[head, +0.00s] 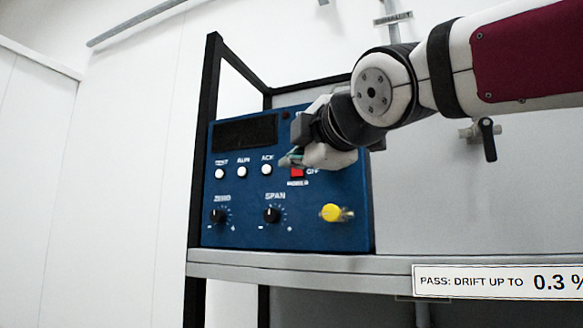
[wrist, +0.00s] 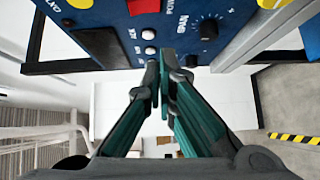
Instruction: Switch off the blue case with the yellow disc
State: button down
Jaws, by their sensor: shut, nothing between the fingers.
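The blue case (head: 235,190) stands on a grey shelf, its front panel facing me. The yellow disc (wrist: 80,4) is at the top left edge of the wrist view; in the head view my arm hides that part of the panel. A red switch (head: 297,172) with the word OFF beside it is right of the white buttons. It also shows in the wrist view (wrist: 143,6). My gripper (head: 290,159) is in front of the panel near this switch, shut and empty. In the wrist view its fingertips (wrist: 160,65) lie close to the white buttons; I cannot tell whether they touch.
The case also bears a dark display (head: 245,132), the ZERO knob (head: 218,215), the SPAN knob (head: 272,214) and a yellow fitting (head: 331,213) that sticks out. Black frame posts (head: 205,150) flank the case. The shelf (head: 300,262) is clear in front.

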jog(key=shift+f+v, duration=0.15)
jog(key=shift+v, duration=0.85)
jog(key=shift+f+v, duration=0.1)
jog(key=shift+v, duration=0.85)
